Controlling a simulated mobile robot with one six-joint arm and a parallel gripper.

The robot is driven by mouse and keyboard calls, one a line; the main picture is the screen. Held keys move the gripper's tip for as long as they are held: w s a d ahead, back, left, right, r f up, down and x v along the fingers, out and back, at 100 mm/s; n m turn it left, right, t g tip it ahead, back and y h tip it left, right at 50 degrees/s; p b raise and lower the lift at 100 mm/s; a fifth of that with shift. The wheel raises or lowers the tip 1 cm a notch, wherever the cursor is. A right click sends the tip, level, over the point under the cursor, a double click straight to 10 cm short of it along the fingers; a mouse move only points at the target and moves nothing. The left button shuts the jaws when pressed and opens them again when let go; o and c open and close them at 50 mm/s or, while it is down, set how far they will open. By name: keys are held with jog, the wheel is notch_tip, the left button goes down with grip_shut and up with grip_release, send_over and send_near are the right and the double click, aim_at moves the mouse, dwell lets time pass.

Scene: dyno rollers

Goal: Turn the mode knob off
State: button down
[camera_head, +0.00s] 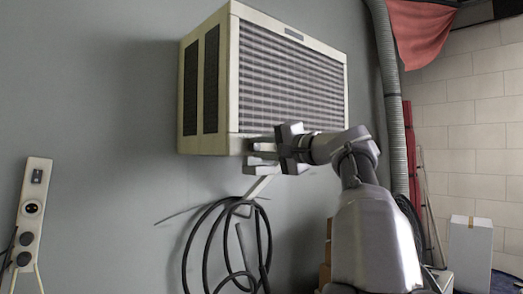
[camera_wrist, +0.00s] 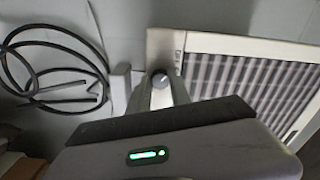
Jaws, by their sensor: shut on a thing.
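The wall unit (camera_head: 220,85) is a beige box with a louvered front, mounted on the grey wall. It also shows tilted in the wrist view (camera_wrist: 240,47). The mode knob (camera_wrist: 160,80) is a small round grey dial on the unit's panel, near its corner. In the head view the knob is hidden behind my gripper. My gripper (camera_head: 262,157) is at the unit's lower front edge. In the wrist view my gripper (camera_wrist: 150,90) has its fingers around the knob, shut on it. Markings on the panel are too small to read.
Black cable loops (camera_head: 225,240) hang on the wall below the unit. A pale socket panel (camera_head: 33,205) is at the far left. A grey ribbed duct (camera_head: 388,90) runs down the wall to the right. A white box (camera_head: 470,250) stands at the lower right.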

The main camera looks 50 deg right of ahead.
jog(key=shift+r, duration=0.1)
dwell(0.3)
jog(key=c, duration=1.5)
grip_release()
jog(key=shift+c, duration=0.2)
jog(key=o, duration=0.4)
jog(key=shift+c, duration=0.2)
jog(key=s+a+b, duration=0.1)
jog(key=s+b, duration=0.2)
jog(key=s, duration=1.4)
jog(key=shift+a+f, duration=0.35)
jog(key=shift+a, duration=0.05)
